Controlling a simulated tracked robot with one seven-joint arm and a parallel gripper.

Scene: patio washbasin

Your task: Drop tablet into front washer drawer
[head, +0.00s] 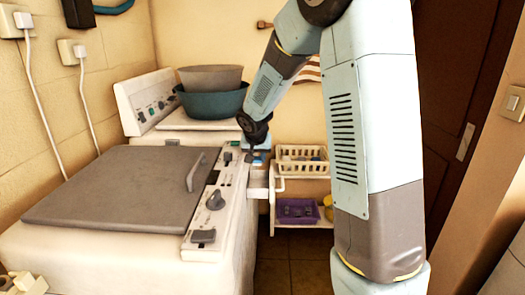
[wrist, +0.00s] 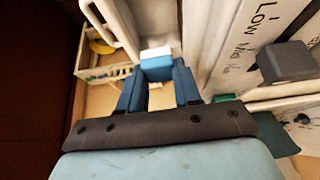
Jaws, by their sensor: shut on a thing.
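My gripper (wrist: 158,78) is shut on a small tablet (wrist: 157,58), blue with a white layer, held between the blue fingertips. In the head view my gripper (head: 257,155) is at the far end of the front washer's control panel, and a bit of blue shows there. The front washer (head: 130,262) has a grey lid, which is shut. A white part that looks like its drawer (head: 258,180) sticks out to the right below my gripper. I cannot tell whether the tablet is directly over its opening, and the inside is hidden.
A second washer (head: 190,124) at the back carries stacked basins (head: 212,100). A white cart (head: 276,188) with a white basket (head: 302,153) and a purple basket (head: 297,211) stands right of the drawer. The washer's panel has a protruding knob (head: 216,200).

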